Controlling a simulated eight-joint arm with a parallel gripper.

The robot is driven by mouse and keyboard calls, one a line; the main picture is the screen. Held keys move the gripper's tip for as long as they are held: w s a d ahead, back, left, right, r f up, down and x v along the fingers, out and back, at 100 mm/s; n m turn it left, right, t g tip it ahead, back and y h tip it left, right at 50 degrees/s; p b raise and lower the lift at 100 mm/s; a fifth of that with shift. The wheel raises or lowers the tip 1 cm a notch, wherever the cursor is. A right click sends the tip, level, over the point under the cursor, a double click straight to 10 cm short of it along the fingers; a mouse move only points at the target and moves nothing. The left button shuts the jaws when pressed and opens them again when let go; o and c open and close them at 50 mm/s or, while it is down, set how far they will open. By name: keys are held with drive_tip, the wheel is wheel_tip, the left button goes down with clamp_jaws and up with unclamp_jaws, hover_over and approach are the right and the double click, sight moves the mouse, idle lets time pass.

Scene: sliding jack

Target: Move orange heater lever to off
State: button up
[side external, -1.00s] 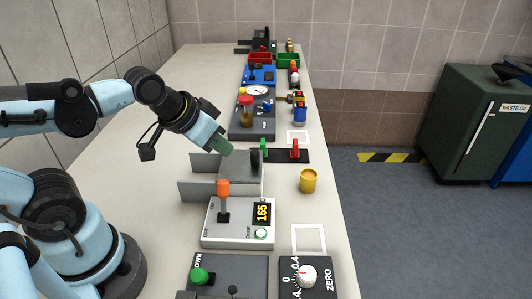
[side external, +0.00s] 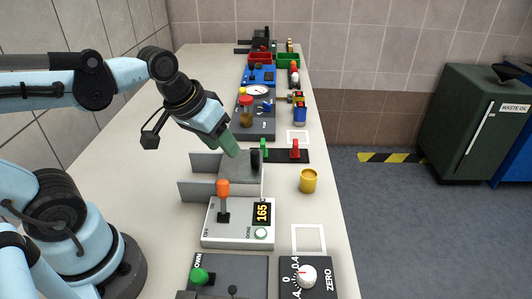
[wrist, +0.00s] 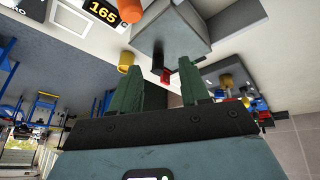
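The orange heater lever (side external: 223,188) stands upright on the white heater box (side external: 214,238), which has a lit "165" display (side external: 262,213) and a round button. The lever's orange knob also shows at the top edge of the wrist view (wrist: 130,10), left of the grey block. My gripper (side external: 233,153) hangs beyond the lever, over the grey block and its plates, apart from the lever. In the wrist view its two green fingers (wrist: 160,78) are spread, with nothing held between them.
A grey block with upright plates (side external: 200,163) stands just behind the heater box. A yellow cup (side external: 308,181) is to the right. A green knob (side external: 200,275) and a ZERO dial panel (side external: 307,277) lie in front. The left table surface is clear.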

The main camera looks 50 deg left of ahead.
sight(223, 181)
drive_tip(key=shift+o, duration=0.4)
drive_tip(key=shift+w+r+n+g, duration=0.15)
drive_tip(key=shift+r+n+g, duration=0.25)
drive_tip(key=shift+n+g, duration=0.45)
drive_tip(key=s+d+f+n+g+h, duration=0.1)
drive_tip(key=f+n+g, duration=0.1)
drive_tip(key=d+f+n+g+h, duration=0.1)
drive_tip(key=f+n+g, duration=0.1)
drive_tip(key=f, duration=0.1)
drive_tip(key=s+d+f+n+g+h, duration=0.1)
drive_tip(key=f+n+g, duration=0.1)
drive_tip(key=n, duration=0.1)
drive_tip(key=shift+s+d+f+g, duration=0.1)
drive_tip(key=shift+s+f+g, duration=0.15)
drive_tip(key=shift+s+g, duration=0.1)
drive_tip(key=shift+c, duration=0.3)
clamp_jaws()
